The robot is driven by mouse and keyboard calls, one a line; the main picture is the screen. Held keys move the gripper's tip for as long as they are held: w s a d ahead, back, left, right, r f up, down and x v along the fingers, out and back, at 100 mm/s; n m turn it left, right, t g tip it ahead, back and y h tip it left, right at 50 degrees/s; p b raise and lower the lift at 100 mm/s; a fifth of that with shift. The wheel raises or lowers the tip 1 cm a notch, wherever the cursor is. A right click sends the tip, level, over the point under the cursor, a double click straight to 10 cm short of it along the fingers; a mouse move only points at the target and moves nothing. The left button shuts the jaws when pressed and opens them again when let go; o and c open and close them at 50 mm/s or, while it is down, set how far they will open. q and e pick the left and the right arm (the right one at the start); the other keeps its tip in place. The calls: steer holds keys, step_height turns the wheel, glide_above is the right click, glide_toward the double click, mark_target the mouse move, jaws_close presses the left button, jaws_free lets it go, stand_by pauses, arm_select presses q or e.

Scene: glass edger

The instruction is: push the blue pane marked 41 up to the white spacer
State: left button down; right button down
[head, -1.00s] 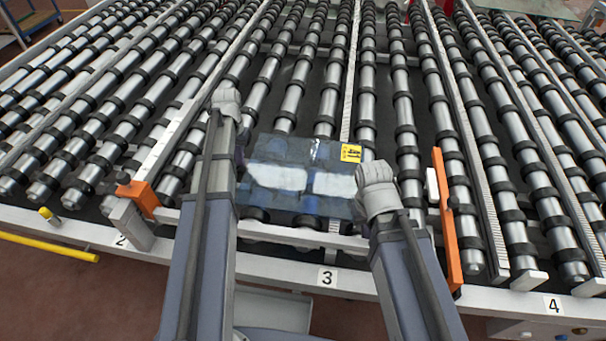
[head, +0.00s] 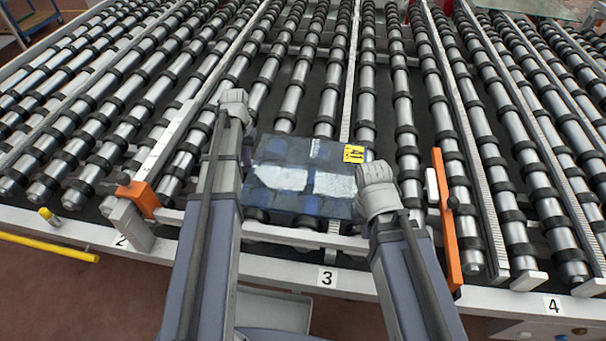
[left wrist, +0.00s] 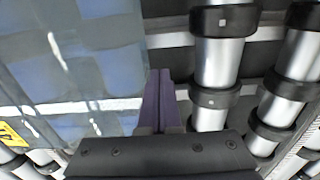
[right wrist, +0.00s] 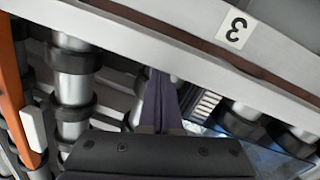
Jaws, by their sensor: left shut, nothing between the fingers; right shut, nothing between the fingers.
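The blue pane (head: 297,165) with a yellow tag marked 41 (head: 354,153) lies on the rollers in bay 3. The white spacer (head: 431,187) is on the inner side of the right orange stop, with a gap between it and the pane. My left gripper (head: 247,150) is shut at the pane's left edge; in the left wrist view its purple fingers (left wrist: 158,100) are right beside the pane edge (left wrist: 100,70). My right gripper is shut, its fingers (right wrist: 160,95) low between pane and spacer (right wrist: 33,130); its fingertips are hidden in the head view.
Another orange stop (head: 140,196) stands to the left. The front rail (head: 300,237) runs before the pane, above the label 3 (head: 327,278). Rollers behind the pane are clear.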

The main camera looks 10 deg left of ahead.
mark_target(293, 170)
arm_select(q)
steer(key=shift+a, duration=0.2)
steer(key=shift+d, duration=0.1)
arm_select(e)
steer(key=shift+a, duration=0.1)
arm_select(q)
steer(key=shift+w+d, duration=0.15)
steer(key=shift+d, duration=2.95)
steer(key=shift+w+d, duration=0.2)
steer(key=shift+d, duration=2.85)
steer(key=shift+w+d, duration=0.15)
steer(key=shift+d, duration=2.95)
steer(key=shift+a, duration=0.15)
steer(key=shift+s+a, duration=0.1)
steer(key=shift+a, duration=1.6)
steer(key=shift+r, duration=0.15)
arm_select(e)
steer(key=shift+r, duration=0.15)
